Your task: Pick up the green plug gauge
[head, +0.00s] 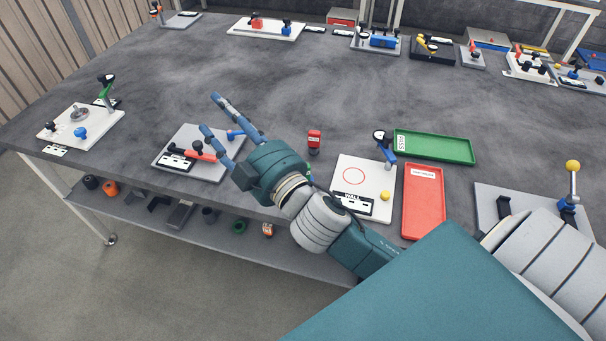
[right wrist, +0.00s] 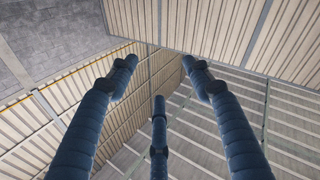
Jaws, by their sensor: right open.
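I cannot make out a green plug gauge for certain in either view. A small upright green piece with a black top (head: 105,88) stands at the far left fixture plate, but I cannot tell what it is. My right gripper (head: 211,112) is over the front part of the table, above the grey fixture plate with a red-handled clamp. Its blue fingers are spread and empty. In the right wrist view the fingers (right wrist: 160,85) stand apart, with only walls and roof behind them. My left gripper is not in view.
The grey fixture plate (head: 222,171) is partly behind my gripper. A red-topped stamp-like piece (head: 314,140), a white plate (head: 345,196), a green tray (head: 455,150) and a red tray (head: 423,215) are to the right. Fixtures line the back. The table's middle is clear.

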